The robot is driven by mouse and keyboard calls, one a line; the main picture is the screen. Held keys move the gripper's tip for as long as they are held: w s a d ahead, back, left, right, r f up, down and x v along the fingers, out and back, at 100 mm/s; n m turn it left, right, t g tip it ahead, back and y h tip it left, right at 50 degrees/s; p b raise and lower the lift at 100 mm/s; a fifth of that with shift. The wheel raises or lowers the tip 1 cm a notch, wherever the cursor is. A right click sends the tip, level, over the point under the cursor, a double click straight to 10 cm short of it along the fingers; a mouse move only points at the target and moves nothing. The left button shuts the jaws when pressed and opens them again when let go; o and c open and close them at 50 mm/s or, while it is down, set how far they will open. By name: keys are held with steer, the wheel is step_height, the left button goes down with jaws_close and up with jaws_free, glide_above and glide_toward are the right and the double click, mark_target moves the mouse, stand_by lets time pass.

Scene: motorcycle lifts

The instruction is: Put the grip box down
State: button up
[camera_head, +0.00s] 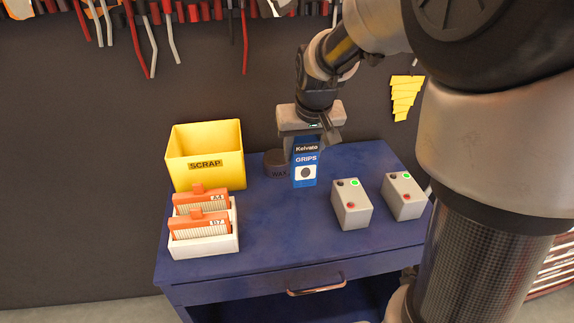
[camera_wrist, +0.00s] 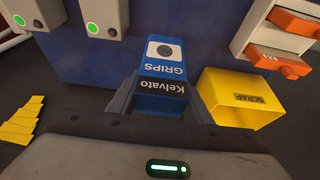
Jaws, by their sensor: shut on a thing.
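The grip box (camera_head: 305,174) is blue with a white panel and the words "Kelvato GRIPS". My gripper (camera_head: 309,138) is shut on its upper part from above, and the box hangs upright between the fingers. In the wrist view the grip box (camera_wrist: 165,75) sits between the two fingers of my gripper (camera_wrist: 162,105). The box is over the back middle of the blue cabinet top (camera_head: 285,220). I cannot tell whether its base touches the surface.
A dark wax tin (camera_head: 275,163) stands close to the box's left. A yellow scrap bin (camera_head: 205,175) and a white rack (camera_head: 205,245) with orange cards are on the left. Two grey button boxes (camera_head: 351,208) (camera_head: 404,198) stand on the right. The front middle is clear.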

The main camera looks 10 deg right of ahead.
mark_target(302, 181)
step_height(302, 181, down, 10)
steer(key=shift+s+r+b, duration=0.1)
steer(key=shift+r+b, duration=0.05)
steer(key=shift+b, duration=0.4)
steer(key=o, duration=1.2)
steer(key=shift+c, duration=0.2)
